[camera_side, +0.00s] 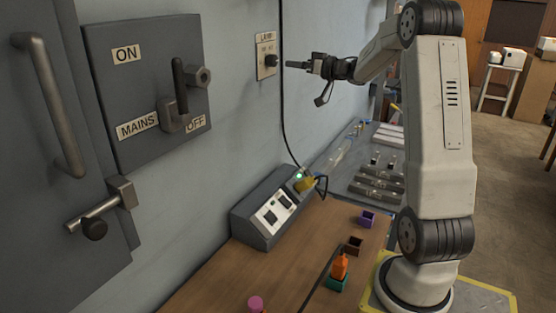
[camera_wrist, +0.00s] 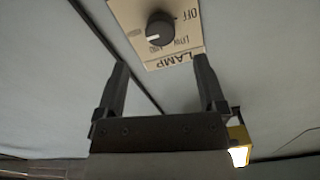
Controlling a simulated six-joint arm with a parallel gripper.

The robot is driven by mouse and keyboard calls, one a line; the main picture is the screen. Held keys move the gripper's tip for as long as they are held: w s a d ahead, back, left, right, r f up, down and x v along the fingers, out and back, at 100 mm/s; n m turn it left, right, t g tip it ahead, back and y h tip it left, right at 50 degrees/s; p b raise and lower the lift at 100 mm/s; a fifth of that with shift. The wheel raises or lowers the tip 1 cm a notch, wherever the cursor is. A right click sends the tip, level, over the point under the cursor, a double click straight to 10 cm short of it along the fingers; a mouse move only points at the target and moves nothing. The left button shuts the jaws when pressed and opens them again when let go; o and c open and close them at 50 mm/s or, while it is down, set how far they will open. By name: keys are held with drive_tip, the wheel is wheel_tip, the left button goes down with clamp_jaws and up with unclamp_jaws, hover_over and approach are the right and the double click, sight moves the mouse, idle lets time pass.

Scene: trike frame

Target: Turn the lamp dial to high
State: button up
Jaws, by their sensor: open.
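The lamp dial (camera_wrist: 160,28) is a round dark knob on a cream plate (camera_wrist: 182,57) marked LAMP, which appears upside down in the wrist view. OFF is printed to the right of the knob there, with smaller labels below it. A white mark on the knob points left in that view; which setting it marks is unclear. In the side view the dial (camera_side: 270,61) sticks out from the wall plate (camera_side: 265,45). My gripper (camera_wrist: 162,62) is open and empty, its two fingers apart. In the side view my gripper (camera_side: 300,65) is just right of the dial, apparently apart from it.
A black cable (camera_side: 283,120) hangs down the wall close to the plate. A mains switch box (camera_side: 150,85) is left of it. A grey socket box (camera_side: 262,215) with a yellow plug (camera_side: 304,184) stands below on the bench. Small coloured blocks and holders are on the bench.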

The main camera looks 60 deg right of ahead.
drive_tip(key=shift+w, duration=0.1)
drive_tip(key=w+a+f+m+g+h, duration=0.1)
drive_tip(key=w+a+f+g+h, duration=0.15)
drive_tip(key=a+f, duration=0.6)
drive_tip(key=w+a+f+g+h, duration=0.1)
drive_tip(key=a+f+g, duration=0.35)
drive_tip(key=a, duration=0.65)
drive_tip(key=s+a+f+n+g+y, duration=0.1)
drive_tip(key=s+a+f+g, duration=0.3)
drive_tip(key=s+a, duration=0.5)
drive_tip(key=s+a+f+n+g+y, duration=0.2)
drive_tip(key=s+a+f+g, duration=0.2)
drive_tip(key=s+a+f, duration=0.5)
drive_tip(key=shift+s+a+f, duration=0.15)
drive_tip(key=shift+a+f, duration=0.05)
drive_tip(key=shift+a, duration=0.05)
drive_tip(key=shift+y, duration=0.25)
